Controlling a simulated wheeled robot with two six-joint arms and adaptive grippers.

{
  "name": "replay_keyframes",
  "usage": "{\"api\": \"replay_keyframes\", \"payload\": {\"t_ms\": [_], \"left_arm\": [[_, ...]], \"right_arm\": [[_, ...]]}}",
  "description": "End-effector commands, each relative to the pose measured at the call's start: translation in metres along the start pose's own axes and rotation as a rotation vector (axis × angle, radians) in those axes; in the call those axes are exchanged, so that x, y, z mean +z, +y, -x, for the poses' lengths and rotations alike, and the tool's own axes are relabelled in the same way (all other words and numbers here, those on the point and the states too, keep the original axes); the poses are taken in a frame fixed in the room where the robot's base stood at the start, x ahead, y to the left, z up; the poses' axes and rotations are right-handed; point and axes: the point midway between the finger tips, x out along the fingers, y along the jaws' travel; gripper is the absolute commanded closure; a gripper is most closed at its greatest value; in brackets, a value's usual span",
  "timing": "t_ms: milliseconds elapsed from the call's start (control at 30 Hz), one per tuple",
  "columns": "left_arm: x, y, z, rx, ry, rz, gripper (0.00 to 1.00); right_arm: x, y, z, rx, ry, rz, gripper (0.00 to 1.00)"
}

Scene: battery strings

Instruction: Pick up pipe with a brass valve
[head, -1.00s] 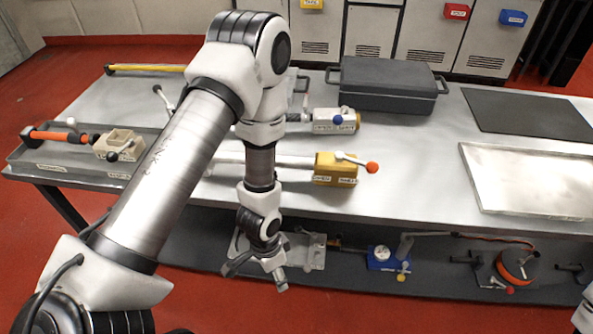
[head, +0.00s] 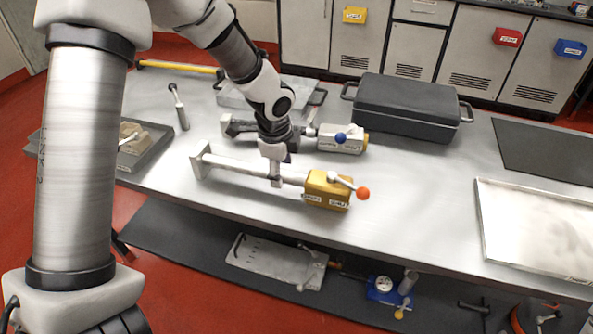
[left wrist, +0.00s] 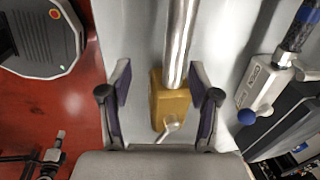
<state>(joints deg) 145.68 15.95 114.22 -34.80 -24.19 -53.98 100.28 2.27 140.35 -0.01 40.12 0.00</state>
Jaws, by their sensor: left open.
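The pipe with a brass valve lies on the bench. In the head view, its silver tube (head: 240,170) runs left to right from a square end plate to the brass valve block (head: 322,190). The block carries a pale lever tipped with an orange ball (head: 363,193). My left gripper (head: 275,180) is at the tube, just left of the block. In the left wrist view my left gripper (left wrist: 160,105) is open, with one finger on each side of the brass block (left wrist: 171,104) and tube (left wrist: 180,40). Contact cannot be told. My right gripper is not in view.
Close behind lies a pipe with a white valve (head: 341,138) and blue ball. A dark lidded case (head: 405,105) stands behind it. A metal tray (head: 540,225) and dark mat (head: 550,150) lie right. A beige valve (head: 132,137) is left. The bench front is clear.

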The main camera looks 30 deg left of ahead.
Motion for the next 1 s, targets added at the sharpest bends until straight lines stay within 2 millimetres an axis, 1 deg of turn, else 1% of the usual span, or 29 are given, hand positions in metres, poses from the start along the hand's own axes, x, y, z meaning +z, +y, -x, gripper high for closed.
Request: {"api": "replay_keyframes", "payload": {"t_ms": [33, 100, 367, 467, 533, 633, 800, 833, 867, 900, 967, 1000], "left_arm": [[0.002, -0.006, 0.007, -0.017, 0.0, -0.009, 0.38], [0.004, -0.009, 0.008, -0.024, -0.005, -0.019, 0.38], [0.002, -0.013, -0.026, -0.023, -0.006, -0.02, 0.38], [-0.001, -0.016, -0.045, -0.021, -0.007, -0.02, 0.38], [0.0, -0.016, -0.058, -0.023, -0.006, -0.019, 0.38], [0.0, -0.016, -0.066, -0.023, -0.006, -0.019, 0.38], [0.0, -0.017, -0.065, -0.025, -0.005, -0.018, 0.38], [0.0, -0.017, -0.065, -0.025, -0.005, -0.018, 0.42], [0.0, -0.017, -0.065, -0.024, -0.005, -0.018, 0.52], [0.0, -0.017, -0.065, -0.024, -0.005, -0.018, 0.66], [0.0, -0.017, -0.065, -0.024, -0.005, -0.018, 0.88], [0.0, -0.016, -0.065, -0.024, -0.005, -0.018, 1.0]], "right_arm": [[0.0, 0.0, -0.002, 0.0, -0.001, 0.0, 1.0], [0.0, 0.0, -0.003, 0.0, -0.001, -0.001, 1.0], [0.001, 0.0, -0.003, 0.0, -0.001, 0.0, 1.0], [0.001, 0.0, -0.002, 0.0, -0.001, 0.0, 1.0], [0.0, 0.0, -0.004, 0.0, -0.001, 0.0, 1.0], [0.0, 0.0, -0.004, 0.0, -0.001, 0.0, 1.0], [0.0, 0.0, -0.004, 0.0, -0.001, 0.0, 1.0], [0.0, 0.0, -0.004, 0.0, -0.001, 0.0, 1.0], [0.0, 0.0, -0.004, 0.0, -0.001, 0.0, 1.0], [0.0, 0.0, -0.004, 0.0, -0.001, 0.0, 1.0], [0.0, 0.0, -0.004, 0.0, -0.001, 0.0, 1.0], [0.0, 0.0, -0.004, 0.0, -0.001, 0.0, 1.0]]}}
